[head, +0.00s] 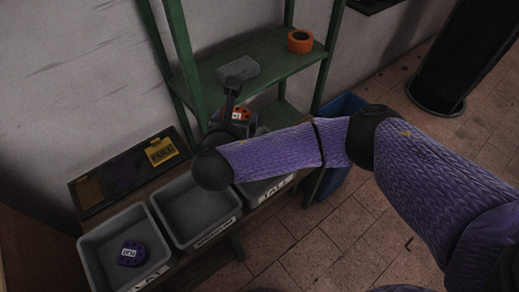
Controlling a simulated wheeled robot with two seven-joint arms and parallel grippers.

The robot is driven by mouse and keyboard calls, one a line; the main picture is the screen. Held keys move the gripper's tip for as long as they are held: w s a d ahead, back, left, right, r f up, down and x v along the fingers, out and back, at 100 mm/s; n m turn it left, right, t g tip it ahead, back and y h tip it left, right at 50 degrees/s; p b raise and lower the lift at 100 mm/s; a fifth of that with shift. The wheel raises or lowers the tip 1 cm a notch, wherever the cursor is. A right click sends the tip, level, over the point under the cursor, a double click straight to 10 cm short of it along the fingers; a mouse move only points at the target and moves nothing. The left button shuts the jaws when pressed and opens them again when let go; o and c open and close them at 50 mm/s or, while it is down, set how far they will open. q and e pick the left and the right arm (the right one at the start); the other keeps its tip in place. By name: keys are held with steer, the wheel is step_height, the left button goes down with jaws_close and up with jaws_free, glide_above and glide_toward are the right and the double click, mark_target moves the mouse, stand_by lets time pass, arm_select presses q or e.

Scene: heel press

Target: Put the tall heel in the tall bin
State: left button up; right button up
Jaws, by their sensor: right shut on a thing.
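The gripper and arm hide part of the heel. It shows above and behind the tall bin (275,191), a grey bin whose front label reads TALL. My arm covers most of that bin, so its inside is largely hidden. My left gripper is out of view.
The grey medium bin (171,229) looks empty. The flat bin (93,246) holds a purple piece (132,253). Behind stands a green shelf (290,63) with orange tape (299,41) and a grey block (238,70). A blue bin (342,105) is at right.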

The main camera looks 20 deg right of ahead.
step_height(320, 180, down, 10)
steer(key=b, duration=0.5)
steer(key=shift+s+f+b, duration=0.15)
steer(key=shift+f+b, duration=0.05)
steer(key=shift+b, duration=0.2)
steer(key=o, duration=1)
steer(key=shift+a, duration=0.1)
arm_select(q)
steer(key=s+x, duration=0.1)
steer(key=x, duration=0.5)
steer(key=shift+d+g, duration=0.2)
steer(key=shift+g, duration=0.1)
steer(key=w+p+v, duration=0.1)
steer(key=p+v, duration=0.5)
steer(key=p, duration=0.1)
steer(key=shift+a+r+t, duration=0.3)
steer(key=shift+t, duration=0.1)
arm_select(e)
steer(key=v, duration=0.6)
steer(key=r+v, duration=0.1)
steer(key=v, duration=0.5)
steer(key=shift+r, duration=0.2)
